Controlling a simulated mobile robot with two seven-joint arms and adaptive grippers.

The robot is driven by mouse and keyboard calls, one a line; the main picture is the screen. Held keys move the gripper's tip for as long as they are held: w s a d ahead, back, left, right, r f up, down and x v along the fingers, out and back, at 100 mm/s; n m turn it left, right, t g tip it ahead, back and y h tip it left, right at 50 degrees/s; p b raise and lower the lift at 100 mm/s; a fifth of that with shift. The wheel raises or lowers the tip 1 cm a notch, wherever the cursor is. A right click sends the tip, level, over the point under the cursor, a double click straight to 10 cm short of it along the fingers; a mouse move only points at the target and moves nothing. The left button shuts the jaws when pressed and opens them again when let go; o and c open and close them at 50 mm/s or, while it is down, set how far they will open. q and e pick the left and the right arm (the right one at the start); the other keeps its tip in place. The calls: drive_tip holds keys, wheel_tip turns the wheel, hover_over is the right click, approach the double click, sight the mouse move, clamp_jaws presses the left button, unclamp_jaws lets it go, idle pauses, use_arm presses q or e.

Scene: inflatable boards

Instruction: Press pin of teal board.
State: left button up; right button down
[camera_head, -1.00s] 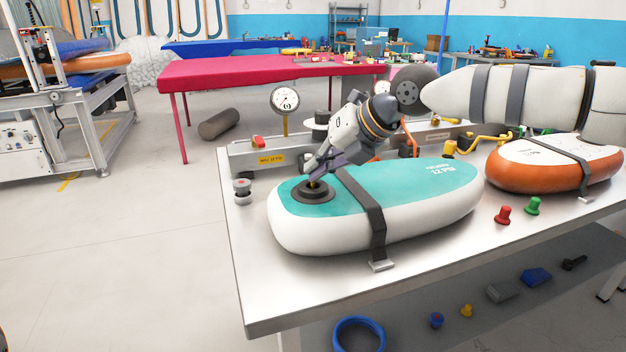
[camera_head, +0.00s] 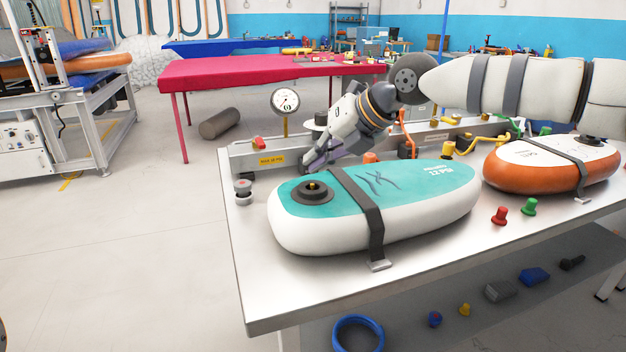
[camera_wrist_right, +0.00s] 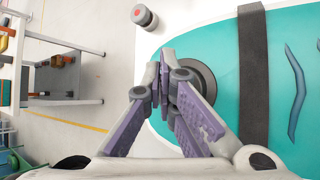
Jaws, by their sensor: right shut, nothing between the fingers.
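The teal board (camera_head: 425,181) lies on the metal table, with a white side and a dark strap (camera_head: 367,212) across it. Its black round valve with the brass-coloured pin (camera_head: 313,186) is near the board's left end and is uncovered in the head view. My right gripper (camera_head: 308,171) is shut and empty, above and just behind the valve, apart from it. In the right wrist view the closed purple fingers (camera_wrist_right: 165,84) cover part of the dark valve ring (camera_wrist_right: 203,80), and the pin is hidden there. My left gripper is not in view.
An orange board (camera_head: 545,178) lies strapped at the right. A red plug (camera_head: 499,216) and a green plug (camera_head: 529,206) stand on the table front. A gauge (camera_head: 285,101) and a rail (camera_head: 250,158) stand behind the teal board.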

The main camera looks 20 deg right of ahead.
drive_tip(key=shift+f, duration=0.15)
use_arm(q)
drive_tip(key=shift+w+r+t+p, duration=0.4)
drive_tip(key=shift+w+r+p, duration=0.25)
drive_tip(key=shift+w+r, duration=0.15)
use_arm(e)
wheel_tip(320, 180, up, 6)
